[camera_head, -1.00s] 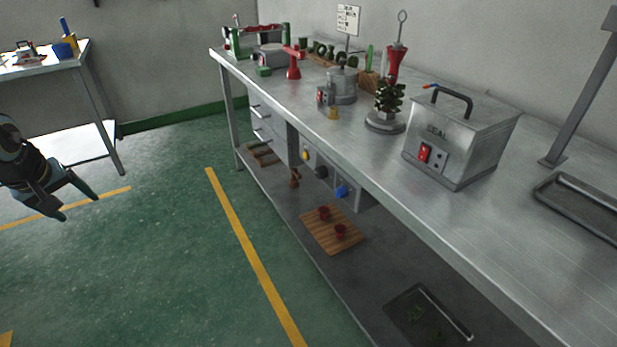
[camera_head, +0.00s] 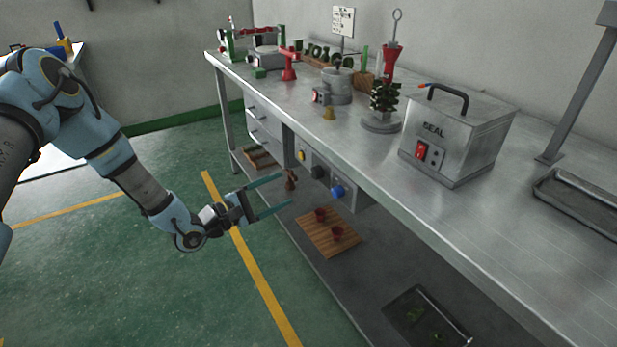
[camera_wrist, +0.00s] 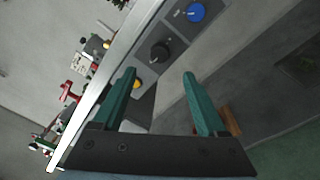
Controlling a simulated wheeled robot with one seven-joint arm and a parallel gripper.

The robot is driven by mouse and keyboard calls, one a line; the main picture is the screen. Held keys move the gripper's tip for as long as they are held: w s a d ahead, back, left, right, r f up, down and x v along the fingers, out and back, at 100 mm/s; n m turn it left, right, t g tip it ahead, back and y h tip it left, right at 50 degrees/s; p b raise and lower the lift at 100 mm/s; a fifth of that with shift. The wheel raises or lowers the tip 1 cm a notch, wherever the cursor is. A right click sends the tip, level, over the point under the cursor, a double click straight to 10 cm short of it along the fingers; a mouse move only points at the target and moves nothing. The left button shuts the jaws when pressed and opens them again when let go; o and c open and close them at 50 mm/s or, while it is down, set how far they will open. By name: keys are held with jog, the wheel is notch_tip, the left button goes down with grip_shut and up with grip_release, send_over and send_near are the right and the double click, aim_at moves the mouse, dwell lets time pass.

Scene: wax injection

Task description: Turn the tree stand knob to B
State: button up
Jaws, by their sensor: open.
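A grey control panel (camera_head: 327,168) is set under the bench's front edge. It carries a yellow knob (camera_head: 301,155), a black knob (camera_head: 318,172) and a blue knob (camera_head: 338,192). Which one is the tree stand's, and any letters, are too small to read. The wax tree (camera_head: 384,95) stands upright on a round grey stand (camera_head: 381,121) on the bench. My gripper (camera_head: 286,190) is open and empty, in front of the panel and left of the knobs. In the wrist view, the black knob (camera_wrist: 160,51) and blue knob (camera_wrist: 196,12) are beyond the fingertips; the yellow knob (camera_wrist: 137,84) shows between the fingers.
The bench's front edge (camera_head: 375,180) overhangs the lower shelf. The green floor left of the bench is free.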

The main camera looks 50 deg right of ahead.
aim_at(314, 174)
jog(key=p+x, duration=0.2)
jog(key=x, duration=0.8)
jog(key=shift+c, duration=0.2)
grip_shut()
